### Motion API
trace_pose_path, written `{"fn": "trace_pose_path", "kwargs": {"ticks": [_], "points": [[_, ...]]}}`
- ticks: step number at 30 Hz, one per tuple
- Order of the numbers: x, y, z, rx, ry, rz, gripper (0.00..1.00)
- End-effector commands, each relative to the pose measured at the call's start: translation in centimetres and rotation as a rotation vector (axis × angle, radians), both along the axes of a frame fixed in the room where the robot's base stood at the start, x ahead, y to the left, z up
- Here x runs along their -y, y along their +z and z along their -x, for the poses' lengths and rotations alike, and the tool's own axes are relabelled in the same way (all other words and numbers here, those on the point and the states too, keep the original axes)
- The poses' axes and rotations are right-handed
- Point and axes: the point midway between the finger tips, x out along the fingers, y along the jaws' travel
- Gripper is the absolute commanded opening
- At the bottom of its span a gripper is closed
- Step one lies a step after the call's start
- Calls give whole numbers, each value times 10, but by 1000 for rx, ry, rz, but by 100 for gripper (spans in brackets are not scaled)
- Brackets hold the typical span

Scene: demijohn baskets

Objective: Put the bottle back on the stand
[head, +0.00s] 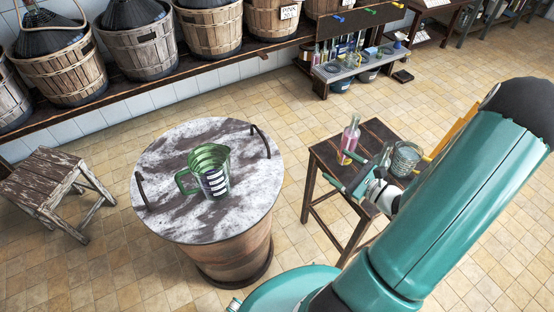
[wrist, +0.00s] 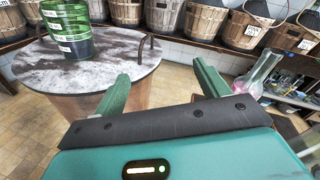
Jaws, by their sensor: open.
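A clear glass bottle (head: 349,146) with pink liquid stands upright on a small dark wooden table (head: 378,132). In the wrist view the bottle (wrist: 259,77) is to the right of my right finger, with a gap. My gripper (head: 334,167) is open and empty, with its teal fingers close in front of the bottle; in the wrist view nothing is between the fingers (wrist: 162,70). A low grey rack (head: 350,68) with slim bottles stands by the back wall; I cannot tell whether it is the stand.
A green jug (head: 209,171) stands on the barrel table (head: 160,215). A glass vessel (head: 406,158) is beside the bottle, near my arm. A wooden stool (head: 55,180) is at left. Wicker-style baskets (head: 140,48) line the back shelf. The tiled floor between is clear.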

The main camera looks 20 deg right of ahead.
Motion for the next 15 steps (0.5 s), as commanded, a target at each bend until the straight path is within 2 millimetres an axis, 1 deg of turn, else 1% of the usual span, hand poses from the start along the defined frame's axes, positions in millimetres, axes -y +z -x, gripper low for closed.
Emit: {"fn": "trace_pose_path", "kwargs": {"ticks": [1,3,5,6,9,12,15], "points": [[-24,16,-9,-11,120,72,74],[-55,30,-14,-32,271,162,74],[-80,41,-15,-50,395,243,74],[-96,48,-14,-59,477,300,74],[-133,64,-9,-84,672,449,74],[-163,78,1,-102,848,613,74],[-187,91,13,-110,1009,790,74]]}}
